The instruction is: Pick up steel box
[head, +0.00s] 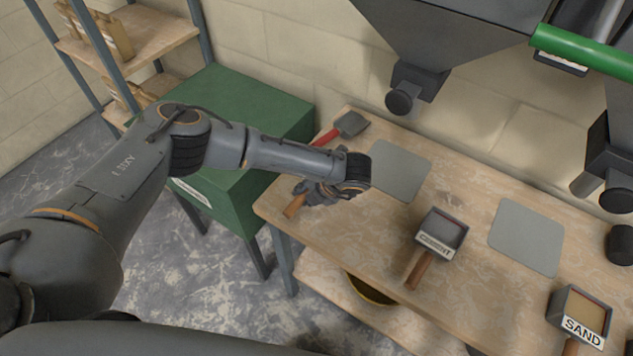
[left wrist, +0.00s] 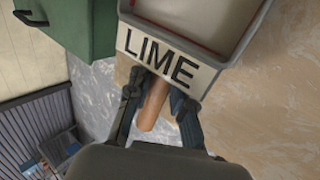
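A steel box labelled LIME, with a wooden handle, fills the top of the left wrist view (left wrist: 195,25). In the head view my left gripper (head: 318,192) covers most of this box, and the end of its wooden handle (head: 294,206) shows near the table's left edge. In the left wrist view the handle (left wrist: 154,108) lies between the two fingers of my left gripper (left wrist: 158,98), just below the label. The fingertips are close beside the handle; whether they press on it I cannot tell. My right gripper is not in view.
On the wooden table (head: 330,238) are a CEMENT box (head: 440,230), a SAND box (head: 580,312), grey mats (head: 398,170) (head: 526,237) and a red-handled scoop (head: 350,124). Hoppers (head: 450,38) hang above the back. A green cabinet (head: 245,110) stands to the left.

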